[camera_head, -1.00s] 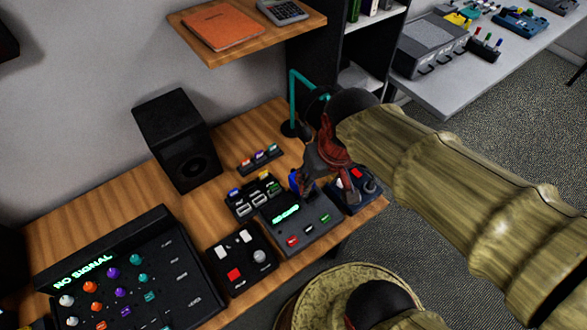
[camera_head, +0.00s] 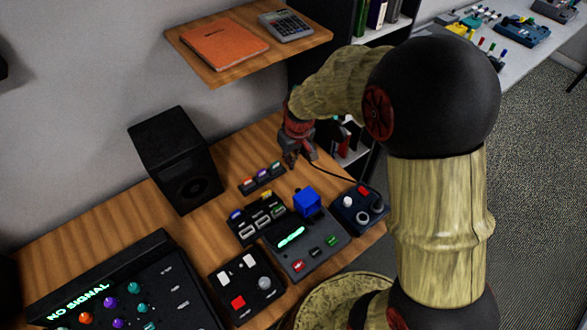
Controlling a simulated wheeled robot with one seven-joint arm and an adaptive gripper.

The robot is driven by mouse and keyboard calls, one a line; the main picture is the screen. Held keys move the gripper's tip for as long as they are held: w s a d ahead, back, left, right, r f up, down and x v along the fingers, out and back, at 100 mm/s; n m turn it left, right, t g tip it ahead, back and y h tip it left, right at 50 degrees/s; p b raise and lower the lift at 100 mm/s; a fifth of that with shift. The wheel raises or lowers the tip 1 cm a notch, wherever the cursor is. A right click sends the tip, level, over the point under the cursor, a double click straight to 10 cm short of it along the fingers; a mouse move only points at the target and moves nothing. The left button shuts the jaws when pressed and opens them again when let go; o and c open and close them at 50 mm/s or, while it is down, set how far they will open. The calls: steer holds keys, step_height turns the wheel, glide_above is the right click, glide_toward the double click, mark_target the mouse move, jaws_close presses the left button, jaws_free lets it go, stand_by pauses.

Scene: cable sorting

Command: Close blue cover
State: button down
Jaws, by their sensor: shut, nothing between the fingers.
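The blue cover (camera_head: 308,202) is a small bright blue, box-like piece at the back right of a grey control box (camera_head: 293,252) with a green lit display. I cannot tell from this view whether it is tilted up or shut down. My gripper (camera_head: 290,160) points downward, above and behind the blue cover, a little to its left. It is shut and empty, apart from the cover.
A black button box (camera_head: 246,286), a dark blue box with knobs (camera_head: 357,210) and a switch row (camera_head: 257,217) stand close around the grey box. A black speaker (camera_head: 177,160) stands left. A wooden shelf (camera_head: 215,78) hangs above. My arm blocks the right side.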

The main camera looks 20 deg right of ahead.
step_height(320, 180, down, 8)
steer(key=s+b, duration=0.2)
steer(key=b, duration=0.2)
steer(key=shift+s+d+f, duration=0.15)
steer(key=shift+d+f, duration=0.05)
steer(key=shift+d, duration=0.1)
steer(key=shift+r, duration=0.1)
stand_by(0.3)
